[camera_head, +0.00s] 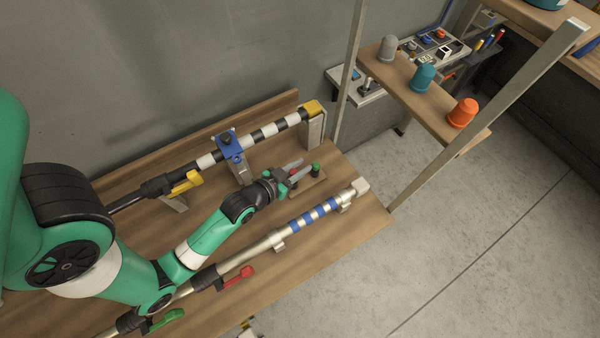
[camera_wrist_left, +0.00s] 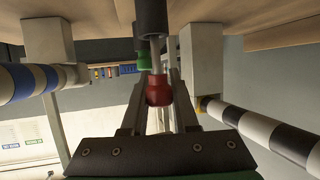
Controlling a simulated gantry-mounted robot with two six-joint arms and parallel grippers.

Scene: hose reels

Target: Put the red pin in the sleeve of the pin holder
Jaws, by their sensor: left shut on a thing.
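The red pin (camera_wrist_left: 158,90) is between the fingers of my left gripper (camera_head: 292,170), which is shut on its red knob. In the left wrist view, the pin's metal shaft runs from the knob to the end of a dark sleeve (camera_wrist_left: 150,18). I cannot tell whether the tip is inside it. The pin holder (camera_head: 308,185) is a small board on the bench, partly hidden by my gripper. A green pin (camera_head: 316,168) stands on it, beside the red one; its green knob also shows in the left wrist view (camera_wrist_left: 143,62). My right gripper is not in view.
A black-and-white banded pole (camera_head: 268,131) with a blue clamp (camera_head: 230,148) lies behind my gripper. A blue-and-white banded pole (camera_head: 314,215) lies in front. A shelf (camera_head: 440,108) with grey, teal and orange caps stands to the right. Bare bench lies right of the holder.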

